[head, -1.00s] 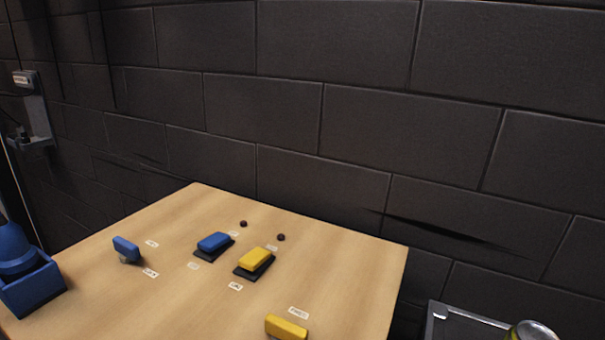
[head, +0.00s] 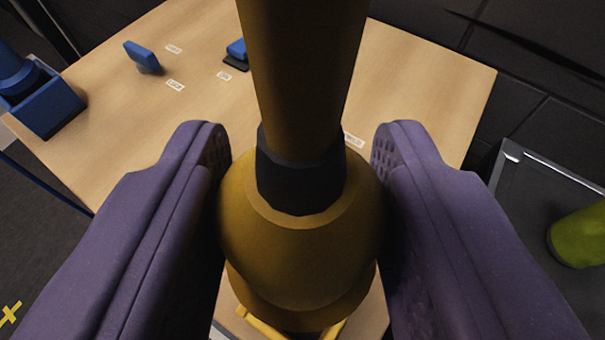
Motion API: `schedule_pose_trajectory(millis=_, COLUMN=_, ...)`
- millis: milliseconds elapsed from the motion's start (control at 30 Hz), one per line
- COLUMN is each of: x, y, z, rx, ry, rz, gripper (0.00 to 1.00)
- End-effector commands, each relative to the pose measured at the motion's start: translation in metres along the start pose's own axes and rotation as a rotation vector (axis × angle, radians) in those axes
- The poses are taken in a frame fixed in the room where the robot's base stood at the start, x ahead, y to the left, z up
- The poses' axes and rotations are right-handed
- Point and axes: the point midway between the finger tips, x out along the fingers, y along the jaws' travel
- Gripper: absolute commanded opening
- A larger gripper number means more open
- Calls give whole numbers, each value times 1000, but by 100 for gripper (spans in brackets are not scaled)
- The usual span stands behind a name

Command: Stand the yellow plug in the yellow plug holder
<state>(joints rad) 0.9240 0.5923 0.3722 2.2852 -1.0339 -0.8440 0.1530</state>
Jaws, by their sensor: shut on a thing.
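The yellow plug (head: 300,240), with a round body, a dark collar and a long tapered upper part, fills the middle of the head view. My gripper (head: 301,155) has its two purple fingers on either side of the plug's round body and is shut on it. A yellow edge of the yellow plug holder (head: 258,326) shows at the bottom of the view, beneath the plug. The plug hides most of the holder. I cannot tell whether the plug's base is above the holder or inside it.
The wooden table (head: 200,55) spreads below. A blue plug (head: 15,72) stands in a blue holder (head: 47,105) at the left. A blue lever (head: 143,57) and a blue button (head: 237,48) are farther back. A grey tray (head: 535,190) with a green can (head: 580,236) is at right.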

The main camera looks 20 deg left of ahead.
Motion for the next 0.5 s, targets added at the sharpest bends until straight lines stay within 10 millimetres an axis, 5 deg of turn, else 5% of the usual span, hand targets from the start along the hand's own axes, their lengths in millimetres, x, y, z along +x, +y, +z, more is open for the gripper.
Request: schedule_pose_trajectory(millis=500, x=18, y=0, z=43, rx=1, ry=1, rz=1, gripper=0)
